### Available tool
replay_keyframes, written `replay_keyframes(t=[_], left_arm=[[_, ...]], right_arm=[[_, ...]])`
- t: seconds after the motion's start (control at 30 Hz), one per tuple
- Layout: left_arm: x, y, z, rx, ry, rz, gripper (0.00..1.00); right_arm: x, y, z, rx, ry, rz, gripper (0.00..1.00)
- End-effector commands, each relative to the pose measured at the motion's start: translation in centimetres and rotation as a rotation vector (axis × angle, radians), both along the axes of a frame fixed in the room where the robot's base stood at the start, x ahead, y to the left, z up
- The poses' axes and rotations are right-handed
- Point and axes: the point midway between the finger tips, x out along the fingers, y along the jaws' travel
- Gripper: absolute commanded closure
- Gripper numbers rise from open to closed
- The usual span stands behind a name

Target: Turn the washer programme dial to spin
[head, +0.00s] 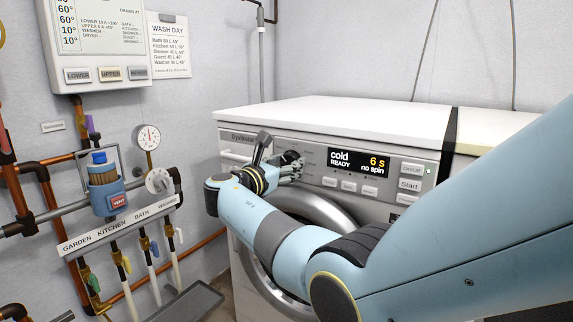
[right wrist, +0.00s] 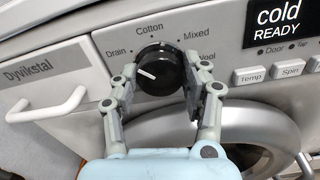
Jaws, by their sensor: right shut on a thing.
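The washer (head: 330,115) has a grey front panel with a round black programme dial (right wrist: 158,72), between a drawer and the display. In the right wrist view the dial's white pointer line points left and slightly up, a little below the word Drain. Cotton, Mixed and a partly covered Wool label also show around it; other labels are hidden. My right gripper (right wrist: 161,66) is shut on the dial, one finger at each side; it also shows in the head view (head: 284,166). The display (head: 358,161) reads cold, READY, 6 s, no spin. My left gripper is out of view.
Buttons, including Temp (right wrist: 250,75) and Spin (right wrist: 289,69), sit right of the dial. A drawer handle (right wrist: 47,105) juts out at its left. The round door (head: 310,210) is below. Pipes, valves and a gauge (head: 147,137) line the left wall.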

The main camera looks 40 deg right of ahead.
Motion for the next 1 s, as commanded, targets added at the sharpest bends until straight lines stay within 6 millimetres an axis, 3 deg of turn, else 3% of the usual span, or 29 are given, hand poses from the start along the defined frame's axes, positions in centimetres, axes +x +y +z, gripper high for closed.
replay_keyframes(t=[0.2,1.0], left_arm=[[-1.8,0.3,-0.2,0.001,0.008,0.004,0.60],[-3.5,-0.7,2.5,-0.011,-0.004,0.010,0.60]], right_arm=[[0.0,0.0,0.2,-0.024,0.058,-0.001,0.86],[0.1,0.0,0.1,-0.252,0.608,-0.001,0.86]])
